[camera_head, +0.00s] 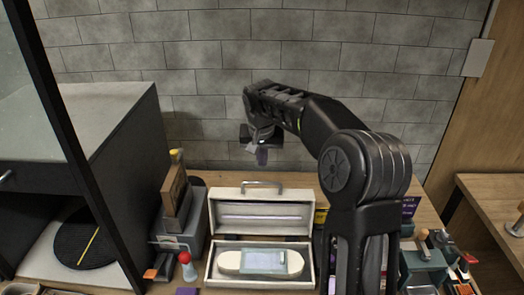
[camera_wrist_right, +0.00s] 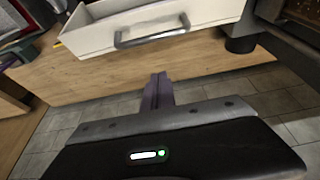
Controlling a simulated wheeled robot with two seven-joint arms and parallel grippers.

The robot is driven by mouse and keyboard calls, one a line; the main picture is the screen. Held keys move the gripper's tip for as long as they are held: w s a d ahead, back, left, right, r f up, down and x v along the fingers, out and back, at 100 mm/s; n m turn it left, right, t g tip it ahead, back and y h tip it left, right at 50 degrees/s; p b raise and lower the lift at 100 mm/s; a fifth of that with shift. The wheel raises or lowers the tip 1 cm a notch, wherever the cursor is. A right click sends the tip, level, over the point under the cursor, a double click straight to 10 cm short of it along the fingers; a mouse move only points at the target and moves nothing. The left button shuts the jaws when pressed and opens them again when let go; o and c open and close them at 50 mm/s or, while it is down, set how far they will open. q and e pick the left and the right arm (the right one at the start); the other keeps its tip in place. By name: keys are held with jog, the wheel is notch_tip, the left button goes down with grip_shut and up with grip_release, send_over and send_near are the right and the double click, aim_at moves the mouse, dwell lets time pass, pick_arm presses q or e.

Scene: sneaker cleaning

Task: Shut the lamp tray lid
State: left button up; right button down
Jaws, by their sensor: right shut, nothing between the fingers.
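The lamp tray (camera_head: 208,277) is a cream box on the table in the head view. Its lid (camera_head: 225,202) stands open, raised at the back, with a pale tube across its inside and a grey handle (camera_head: 262,185) on its top edge. A pale oval item with a light blue panel (camera_head: 262,262) lies in the tray. My right gripper (camera_head: 262,156) is shut and empty, in the air above and apart from the lid. In the wrist view, the shut fingers (camera_wrist_right: 158,88) point towards the lid (camera_wrist_right: 95,36) and its handle (camera_wrist_right: 152,34), with a gap between. My left gripper is out of view.
A dark cabinet (camera_head: 120,150) with a glass panel stands on the left. A grey holder with a wooden block (camera_head: 174,198) is just left of the tray. Small tools and a green-grey holder (camera_head: 425,262) crowd the right. A tiled wall (camera_head: 210,60) is behind.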

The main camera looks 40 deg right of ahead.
aim_at(262, 190)
jog(key=f+b, duration=0.1)
jog(key=s+f+b, duration=0.1)
jog(key=a+f+b, duration=0.1)
jog(key=f, duration=0.1)
jog(key=shift+s, duration=0.3)
jog(key=shift+s+a+r+b, duration=0.1)
jog(key=shift+s+a+b, duration=0.15)
jog(key=shift+a+b, duration=0.1)
